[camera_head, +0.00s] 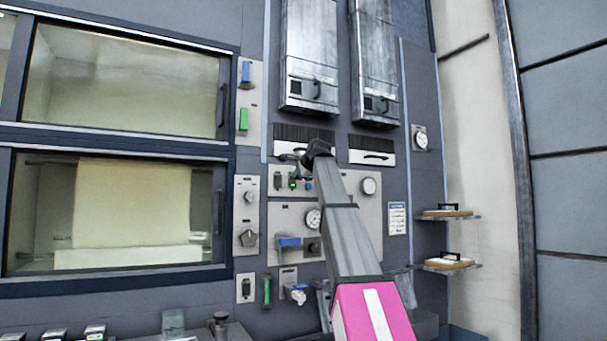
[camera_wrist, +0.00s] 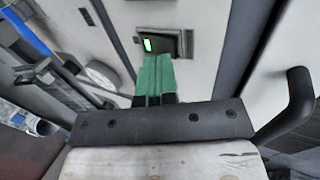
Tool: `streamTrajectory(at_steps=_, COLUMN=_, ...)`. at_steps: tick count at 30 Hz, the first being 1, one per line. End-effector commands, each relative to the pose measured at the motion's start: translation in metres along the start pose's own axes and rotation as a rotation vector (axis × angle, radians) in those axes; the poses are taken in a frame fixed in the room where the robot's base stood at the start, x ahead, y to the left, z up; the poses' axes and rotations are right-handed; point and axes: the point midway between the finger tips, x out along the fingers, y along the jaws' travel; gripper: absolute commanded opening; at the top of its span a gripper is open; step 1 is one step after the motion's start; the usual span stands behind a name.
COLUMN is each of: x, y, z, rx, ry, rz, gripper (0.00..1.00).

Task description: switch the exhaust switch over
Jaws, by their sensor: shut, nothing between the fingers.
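My gripper (camera_wrist: 152,60) shows in the wrist view with its green fingers together and nothing between them. Just past the fingertips is a dark-framed rocker switch (camera_wrist: 178,43) with a lit green face on a pale panel. The fingertips overlap its lower edge in the picture; I cannot tell whether they touch it. In the head view my gripper (camera_head: 294,165) is at the small control panel (camera_head: 335,190) below the louvres, in front of a row of small dark switches (camera_head: 278,181). The gripper partly hides this row. No label naming the exhaust switch is readable.
A round gauge (camera_head: 313,218) and a blue-handled valve (camera_head: 289,241) sit below the panel. A dark bar handle (camera_wrist: 292,105) stands out at right in the wrist view. Tunnel windows (camera_head: 125,80) are at left; small shelves (camera_head: 450,216) stick out at right.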

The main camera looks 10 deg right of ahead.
Motion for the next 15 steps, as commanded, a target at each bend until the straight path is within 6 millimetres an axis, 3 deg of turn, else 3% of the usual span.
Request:
streamTrajectory(at_steps=6, x=0.0125, y=-0.0086, z=-0.0003, rx=0.0, ry=0.001, rz=-0.001, gripper=0.0)
streamTrajectory(at_steps=15, x=0.0132, y=-0.0086, z=0.0, rx=0.0, ry=0.0, rz=-0.001, gripper=0.0)
